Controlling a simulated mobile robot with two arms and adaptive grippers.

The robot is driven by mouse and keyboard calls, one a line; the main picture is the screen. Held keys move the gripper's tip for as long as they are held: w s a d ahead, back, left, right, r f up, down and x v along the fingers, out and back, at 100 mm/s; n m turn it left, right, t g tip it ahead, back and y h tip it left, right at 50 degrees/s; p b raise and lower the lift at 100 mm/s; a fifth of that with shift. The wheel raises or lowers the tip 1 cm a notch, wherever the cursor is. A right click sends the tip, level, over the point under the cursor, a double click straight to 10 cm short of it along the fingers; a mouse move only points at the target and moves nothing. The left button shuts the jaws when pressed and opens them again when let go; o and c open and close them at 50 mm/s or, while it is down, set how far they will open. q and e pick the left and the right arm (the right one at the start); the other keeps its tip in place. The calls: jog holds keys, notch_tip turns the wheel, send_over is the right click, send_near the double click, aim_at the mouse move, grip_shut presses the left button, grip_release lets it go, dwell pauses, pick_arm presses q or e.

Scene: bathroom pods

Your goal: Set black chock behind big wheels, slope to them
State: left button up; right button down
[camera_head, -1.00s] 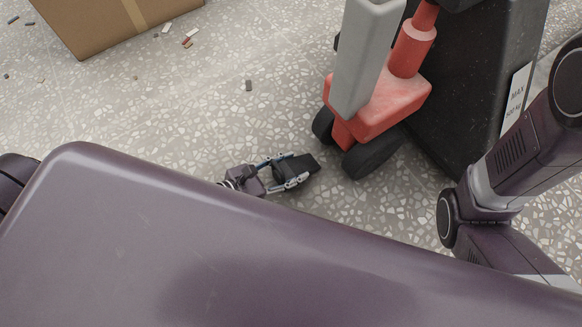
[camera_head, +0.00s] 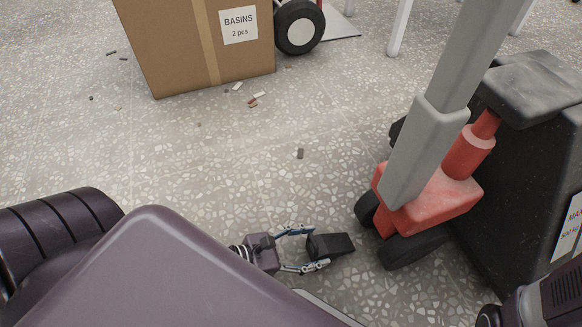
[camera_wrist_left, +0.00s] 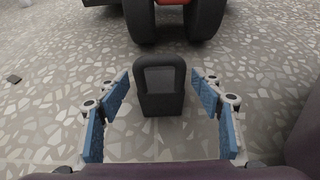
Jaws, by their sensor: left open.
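The black chock (camera_head: 334,244) lies on the speckled floor, a little short of the twin black wheels (camera_head: 414,250) under the red-and-grey truck part. A strip of floor shows between them. My left gripper (camera_head: 315,248) is open, low at the floor, fingers spread. In the left wrist view the gripper's blue pads (camera_wrist_left: 165,107) stand apart on both sides, clear of the chock. My right gripper is out of view.
A cardboard box (camera_head: 190,45) labelled BASINS stands at the upper left beside a wheel (camera_head: 299,26). A large black body (camera_head: 510,190) rises at the right. Small debris (camera_head: 300,153) lies scattered on the floor. The floor between box and chock is mostly clear.

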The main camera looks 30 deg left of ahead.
pick_arm(q)
jog(key=p+v, duration=0.2)
jog(key=v, duration=0.5)
jog(key=shift+s+r, duration=0.1)
jog(key=shift+r, duration=0.05)
jog(key=shift+s+a, duration=0.2)
